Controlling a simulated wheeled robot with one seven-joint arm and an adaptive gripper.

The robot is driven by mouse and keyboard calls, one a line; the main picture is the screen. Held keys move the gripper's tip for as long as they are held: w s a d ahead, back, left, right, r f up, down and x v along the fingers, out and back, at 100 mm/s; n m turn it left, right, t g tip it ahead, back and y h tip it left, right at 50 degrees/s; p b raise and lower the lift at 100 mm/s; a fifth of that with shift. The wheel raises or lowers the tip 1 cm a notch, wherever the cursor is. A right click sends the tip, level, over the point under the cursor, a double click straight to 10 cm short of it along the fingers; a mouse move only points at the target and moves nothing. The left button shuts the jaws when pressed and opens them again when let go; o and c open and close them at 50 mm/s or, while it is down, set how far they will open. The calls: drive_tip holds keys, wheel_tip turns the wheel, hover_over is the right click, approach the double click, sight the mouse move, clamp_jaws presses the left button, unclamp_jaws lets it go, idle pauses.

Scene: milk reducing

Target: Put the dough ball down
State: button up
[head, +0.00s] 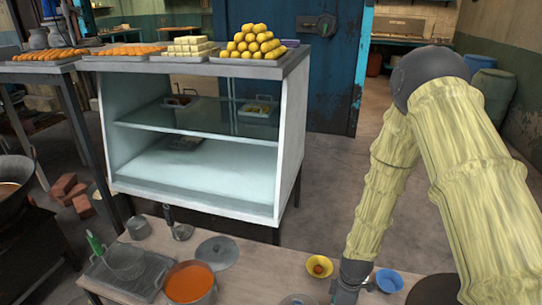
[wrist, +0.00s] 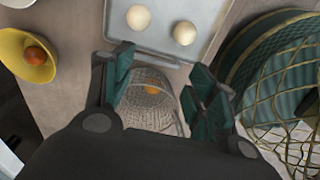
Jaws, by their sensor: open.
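In the wrist view, two pale dough balls lie apart on a grey metal tray (wrist: 165,8) at the top: the left dough ball (wrist: 139,17) and the right dough ball (wrist: 184,33). My gripper (wrist: 158,68) is open, its dark green finger pads spread wide with nothing between them. Its fingertips point toward the tray and are apart from both balls in the picture. Below the opening sits a small round woven basket (wrist: 148,105) with an orange thing in it.
A yellow bowl (wrist: 22,57) with a brown ball stands at left in the wrist view; a large green container (wrist: 262,62) and wire mesh stand at right. The head view shows an orange pot (head: 190,283), a blue bowl (head: 389,280) and a glass display case (head: 205,135).

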drive_tip(key=s+d+f+m, duration=0.1)
drive_tip(key=s+f+m, duration=0.3)
drive_tip(key=s+m, duration=0.7)
drive_tip(key=s+d+f+m, duration=0.1)
drive_tip(key=s+f+m, duration=0.3)
drive_tip(key=s, duration=1.3)
wheel_tip(320, 180, down, 10)
drive_tip(key=b, duration=1)
wheel_tip(320, 180, up, 27)
drive_tip(key=p, duration=2.7)
drive_tip(key=shift+w+h, duration=0.4)
